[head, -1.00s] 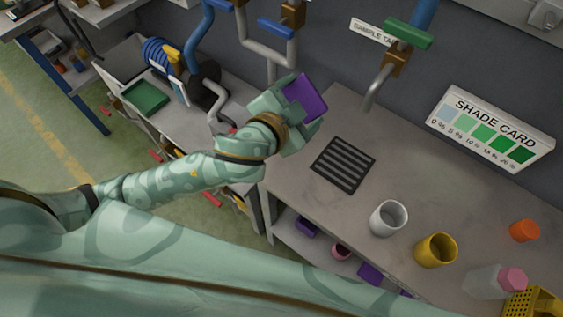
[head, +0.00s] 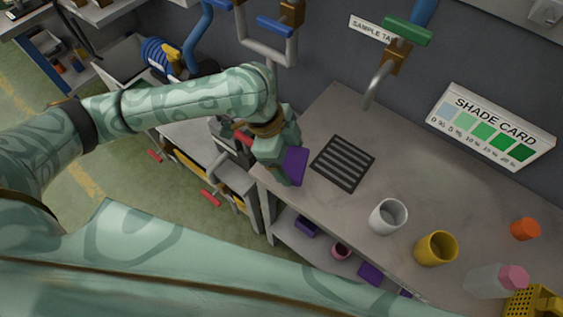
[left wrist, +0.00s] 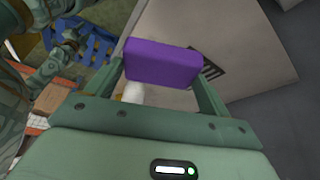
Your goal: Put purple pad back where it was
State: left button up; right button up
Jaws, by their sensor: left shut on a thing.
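A purple pad (head: 294,165) is held in my left gripper (head: 287,172), above the left edge of the counter, beside the dark slotted grate. In the left wrist view the pad (left wrist: 162,63) sits between the two fingers, which are shut on it. Other purple pads (head: 306,227) (head: 370,273) lie on the shelf under the counter, with a pink round item (head: 341,251) between them.
The grey counter (head: 440,175) carries the slotted grate (head: 342,163), a white cup (head: 388,216), a yellow cup (head: 436,248), an orange item (head: 525,229), a pink-capped bottle (head: 485,281) and a yellow basket (head: 530,302). Taps hang over the back. The counter's middle is clear.

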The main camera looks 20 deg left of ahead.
pick_arm(q)
jog(key=w+a+f, duration=0.1)
jog(key=w+f+b, duration=0.1)
jog(key=f, duration=0.1)
jog(key=w+a+f+b, duration=0.1)
jog(key=f, duration=0.1)
jog(key=shift+a+f, duration=0.2)
jog(key=shift+a, duration=0.1)
notch_tip(320, 180, down, 4)
jog(key=shift+w+a+r+b, duration=0.15)
jog(key=shift+r+b, duration=0.1)
jog(key=shift+b, duration=0.5)
jog(key=shift+r, duration=0.1)
jog(key=shift+c, duration=0.3)
jog(key=o, duration=0.9)
pick_arm(e)
jog(key=f, duration=0.4)
jog(key=shift+s+d, duration=0.3)
jog(key=shift+s, duration=0.05)
pick_arm(q)
jog(key=shift+r, duration=0.1)
jog(key=p+v, duration=0.4)
jog(key=v, duration=0.8)
pick_arm(e)
jog(key=r, duration=0.3)
jog(key=shift+w+a+r, duration=0.1)
jog(key=shift+w+r, duration=0.25)
jog(key=shift+r, duration=0.05)
